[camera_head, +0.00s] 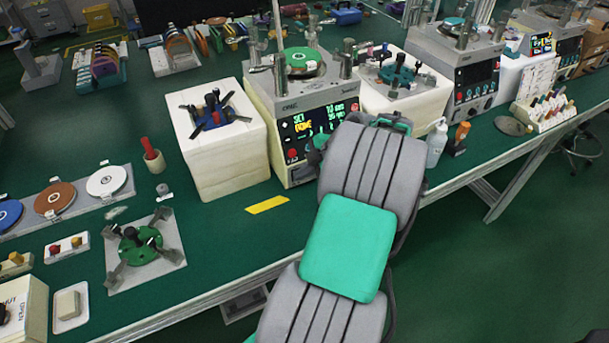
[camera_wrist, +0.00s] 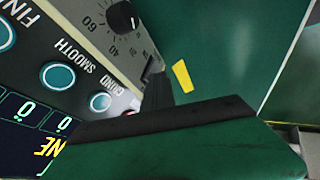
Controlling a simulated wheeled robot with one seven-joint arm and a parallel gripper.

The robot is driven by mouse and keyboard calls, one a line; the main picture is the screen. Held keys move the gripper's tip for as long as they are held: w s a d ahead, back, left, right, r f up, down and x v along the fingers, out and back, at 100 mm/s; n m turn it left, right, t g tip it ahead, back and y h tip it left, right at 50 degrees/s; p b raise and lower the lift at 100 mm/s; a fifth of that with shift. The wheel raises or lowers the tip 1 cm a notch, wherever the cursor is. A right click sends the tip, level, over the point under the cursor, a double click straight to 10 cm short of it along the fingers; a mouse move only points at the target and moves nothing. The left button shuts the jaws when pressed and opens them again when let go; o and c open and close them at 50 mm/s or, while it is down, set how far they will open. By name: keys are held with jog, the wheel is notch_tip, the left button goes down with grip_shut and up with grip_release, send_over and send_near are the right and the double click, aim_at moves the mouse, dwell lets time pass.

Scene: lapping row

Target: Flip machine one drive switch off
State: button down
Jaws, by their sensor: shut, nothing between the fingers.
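The nearest lapping machine (camera_head: 300,97) stands at the bench's middle, with a green plate on top and a lit display (camera_head: 312,122) on its front panel. My arm covers the right part of this panel. My gripper (camera_wrist: 157,90) is shut and empty, its dark fingers close to the panel's lower edge in the wrist view. That view shows the panel with blue round buttons (camera_wrist: 58,76), labels including SMOOTH, a black dial knob (camera_wrist: 122,17) with a number scale, and part of the display (camera_wrist: 30,130). I cannot make out the drive switch; the gripper may hide it.
A yellow strip (camera_head: 267,205) lies on the green bench below the machine. White blocks with tool fixtures (camera_head: 222,160) stand left and right (camera_head: 400,100) of it. A bottle (camera_head: 436,143) stands near the bench edge to the right. Open floor lies in front.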

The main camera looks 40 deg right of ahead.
jog(key=shift+r+p, duration=0.3)
jog(key=shift+r, duration=0.5)
jog(key=s+a+v, duration=0.1)
jog(key=v, duration=1.1)
jog(key=shift+s+f, duration=0.15)
jog(key=shift+f, duration=0.05)
jog(key=shift+a, duration=0.1)
